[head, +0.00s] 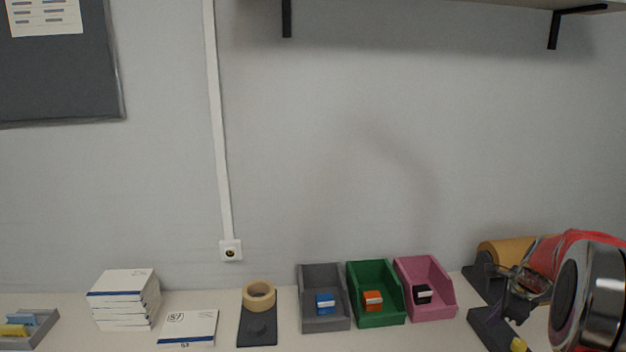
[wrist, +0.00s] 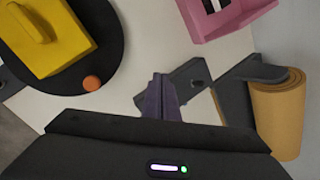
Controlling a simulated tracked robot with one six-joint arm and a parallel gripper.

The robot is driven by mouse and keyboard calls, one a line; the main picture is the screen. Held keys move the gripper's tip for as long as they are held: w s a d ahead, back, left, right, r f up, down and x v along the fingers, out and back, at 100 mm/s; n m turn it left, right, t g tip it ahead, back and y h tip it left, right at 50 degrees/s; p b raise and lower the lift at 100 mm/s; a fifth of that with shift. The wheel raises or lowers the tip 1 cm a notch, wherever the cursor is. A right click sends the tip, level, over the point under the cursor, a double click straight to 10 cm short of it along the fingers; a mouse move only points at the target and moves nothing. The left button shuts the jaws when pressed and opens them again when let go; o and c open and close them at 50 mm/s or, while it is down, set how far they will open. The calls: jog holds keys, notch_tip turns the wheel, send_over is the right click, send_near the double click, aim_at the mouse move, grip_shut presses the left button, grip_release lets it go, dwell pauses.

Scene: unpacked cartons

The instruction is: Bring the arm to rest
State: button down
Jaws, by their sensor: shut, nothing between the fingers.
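My gripper (wrist: 160,90) is shut and empty in the wrist view, its dark purple fingers pressed together over the white table. In the head view my gripper (head: 510,312) is at the lower right, at the end of my red and silver arm. It hangs in front of the brown roll and right of the pink bin (head: 425,288). The arm hides part of the roll and the table there. The pink bin also shows at the top of the wrist view (wrist: 228,18).
The brown roll (wrist: 277,115) in its dark holder (wrist: 235,90) is close to the right of my fingers. Green (head: 377,315) and grey bins (head: 325,318) stand left of the pink one.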

jog(key=s+a+r+n, duration=0.4)
jog(key=s+a+n, duration=0.4)
jog(key=a, duration=0.3)
jog(key=s+a+r+n+t, duration=0.1)
jog(key=s+a+r+n, duration=0.3)
jog(key=s+a+n, duration=0.4)
jog(key=s+a+r+n, duration=0.4)
jog(key=s+a+n, duration=0.5)
jog(key=a, duration=0.6)
jog(key=shift+s+a+r+t, duration=0.3)
jog(key=shift+s+a+r, duration=0.1)
jog(key=shift+s, duration=0.5)
jog(key=shift+s, duration=0.1)
